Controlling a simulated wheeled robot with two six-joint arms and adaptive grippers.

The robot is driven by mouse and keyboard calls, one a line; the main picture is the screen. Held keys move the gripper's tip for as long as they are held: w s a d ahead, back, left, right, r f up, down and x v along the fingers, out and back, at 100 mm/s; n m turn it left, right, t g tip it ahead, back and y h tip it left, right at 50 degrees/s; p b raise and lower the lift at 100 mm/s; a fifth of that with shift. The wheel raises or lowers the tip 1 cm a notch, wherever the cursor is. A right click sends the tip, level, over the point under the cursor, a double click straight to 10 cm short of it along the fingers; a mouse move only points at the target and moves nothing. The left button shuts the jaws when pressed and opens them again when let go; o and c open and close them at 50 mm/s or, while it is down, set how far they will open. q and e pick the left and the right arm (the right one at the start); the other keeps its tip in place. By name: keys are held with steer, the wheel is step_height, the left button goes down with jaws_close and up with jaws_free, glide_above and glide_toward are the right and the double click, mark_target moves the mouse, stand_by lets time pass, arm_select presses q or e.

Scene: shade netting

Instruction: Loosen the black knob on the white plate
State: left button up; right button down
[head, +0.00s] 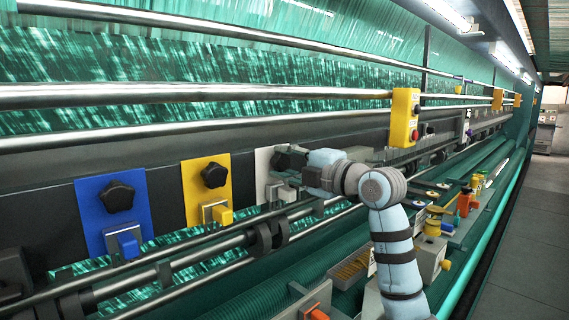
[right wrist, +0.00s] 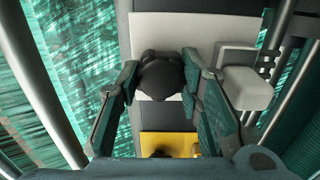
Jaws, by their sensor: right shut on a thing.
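The white plate (head: 264,163) is on the dark beam, right of the yellow and blue plates. In the right wrist view the white plate (right wrist: 200,40) carries a black knob (right wrist: 160,75) and a light grey block (right wrist: 243,80) to its right. My right gripper (right wrist: 160,82) has its two fingers on either side of the black knob and is shut on it. In the head view my right gripper (head: 290,160) reaches the white plate from the right and largely hides the knob. My left gripper is not in view.
A yellow plate (head: 192,175) and a blue plate (head: 92,208) each bear a black knob and a coloured block. Metal rails (head: 240,240) run below the plates. A yellow switch box (head: 404,117) hangs to the right. A tray of small parts (head: 352,268) lies below my arm.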

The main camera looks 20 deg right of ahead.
mark_target(285, 164)
steer(key=shift+f+n, duration=0.15)
steer(key=shift+n, duration=0.15)
steer(key=c, duration=1.1)
jaws_free()
steer(key=shift+n, duration=0.4)
steer(key=b+v, duration=0.2)
steer(key=v, duration=0.2)
steer(key=shift+s+d, duration=0.15)
steer(key=shift+s, duration=0.4)
steer(key=o, duration=0.5)
steer(key=shift+w, duration=0.1)
steer(key=shift+o, duration=0.2)
